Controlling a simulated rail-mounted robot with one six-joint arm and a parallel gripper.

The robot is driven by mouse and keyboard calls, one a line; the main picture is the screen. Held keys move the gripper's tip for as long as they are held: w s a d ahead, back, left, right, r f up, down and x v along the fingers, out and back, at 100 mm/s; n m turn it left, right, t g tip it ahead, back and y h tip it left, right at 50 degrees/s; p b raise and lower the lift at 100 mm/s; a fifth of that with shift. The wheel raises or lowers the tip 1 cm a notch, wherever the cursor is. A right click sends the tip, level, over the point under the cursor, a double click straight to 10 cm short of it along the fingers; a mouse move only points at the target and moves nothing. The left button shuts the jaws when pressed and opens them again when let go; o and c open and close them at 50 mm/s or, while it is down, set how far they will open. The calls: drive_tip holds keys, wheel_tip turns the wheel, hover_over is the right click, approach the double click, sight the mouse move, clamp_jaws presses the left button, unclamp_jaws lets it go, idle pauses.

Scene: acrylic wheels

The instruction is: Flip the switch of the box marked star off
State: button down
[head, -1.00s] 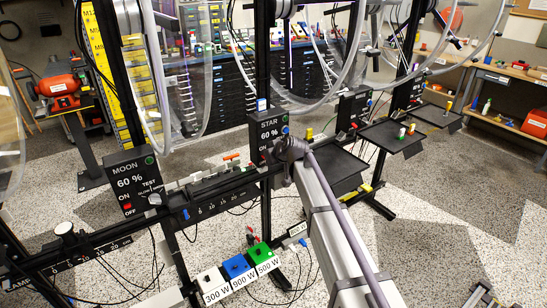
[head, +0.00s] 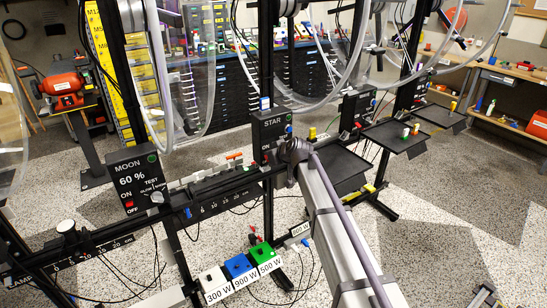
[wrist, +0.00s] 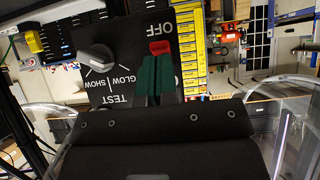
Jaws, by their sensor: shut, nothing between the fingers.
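The black box marked STAR (head: 271,133) hangs on a dark post in the middle of the head view; its face shows the name and no percentage. In the wrist view the box (wrist: 110,45) appears upside down, with a grey TEST knob and the word OFF. Its red switch (wrist: 159,47) sits beside OFF. My gripper (wrist: 156,60) has two green fingers, shut and empty, with the tips at the red switch and seeming to touch it. In the head view my arm hides the lower part of the box, and the fingers are not visible.
The MOON box (head: 137,177) to the left reads 60 %. White, blue (head: 238,266) and green watt blocks stand below. Clear acrylic wheels (head: 295,85) surround the posts. A black tray (head: 340,165) lies right of the STAR box.

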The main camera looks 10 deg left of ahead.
drive_tip(key=shift+r+p, duration=0.6)
drive_tip(key=shift+r, duration=0.15)
drive_tip(key=shift+d, duration=0.1)
drive_tip(key=s+f+p+v, duration=0.1)
drive_tip(key=p+v, duration=0.3)
drive_tip(key=v, duration=0.5)
drive_tip(key=shift+s+d+f, duration=0.15)
drive_tip(key=shift+s+d, duration=0.1)
drive_tip(key=shift+d, duration=0.3)
